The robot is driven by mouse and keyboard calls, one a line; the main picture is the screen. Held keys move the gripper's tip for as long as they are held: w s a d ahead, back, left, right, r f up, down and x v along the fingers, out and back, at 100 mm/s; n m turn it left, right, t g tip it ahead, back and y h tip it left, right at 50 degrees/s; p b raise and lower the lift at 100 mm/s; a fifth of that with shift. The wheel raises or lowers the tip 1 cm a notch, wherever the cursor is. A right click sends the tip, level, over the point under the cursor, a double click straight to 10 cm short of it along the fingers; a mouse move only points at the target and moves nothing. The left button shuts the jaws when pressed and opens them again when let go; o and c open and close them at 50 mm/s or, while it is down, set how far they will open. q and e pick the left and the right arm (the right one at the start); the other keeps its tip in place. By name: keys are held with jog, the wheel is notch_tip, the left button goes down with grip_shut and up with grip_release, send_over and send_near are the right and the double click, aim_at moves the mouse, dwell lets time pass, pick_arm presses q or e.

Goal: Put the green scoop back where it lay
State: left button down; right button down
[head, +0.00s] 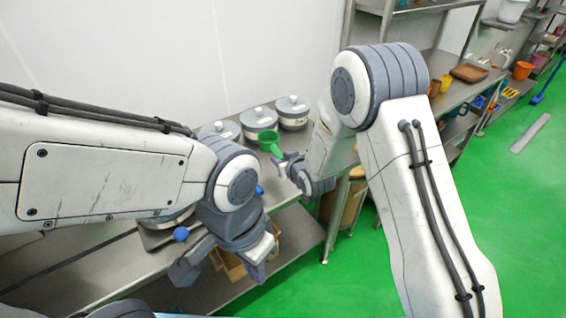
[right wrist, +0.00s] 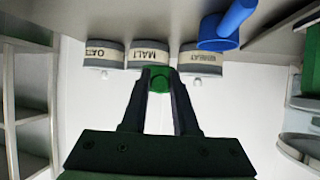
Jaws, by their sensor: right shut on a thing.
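The green scoop (head: 268,137) is in my right gripper (head: 283,161), held by its handle with its cup toward the canisters. In the right wrist view the scoop (right wrist: 160,74) shows between the two fingertips, in front of the canister labelled MALT. The head view shows it in front of the lidded canisters above the steel bench; the exact height cannot be told. My left gripper (head: 222,274) is lower, at the front of the bench, with its fingers apart and nothing seen between them. My left arm hides part of the bench.
Three grey-and-white canisters (head: 294,113) stand in a row by the wall. A blue scoop (right wrist: 232,26) lies on the bench near them in the right wrist view. Shelves with a brown tray (head: 469,73) and cups stand to the right. Green floor is open at right.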

aim_at(281, 186)
jog(key=shift+f+b, duration=0.85)
jog(key=shift+f, duration=0.6)
notch_tip(281, 186, down, 6)
jog(key=b, duration=0.4)
jog(key=shift+r+b, duration=0.2)
jog(key=shift+b, duration=0.15)
grip_release()
jog(key=shift+r, duration=0.2)
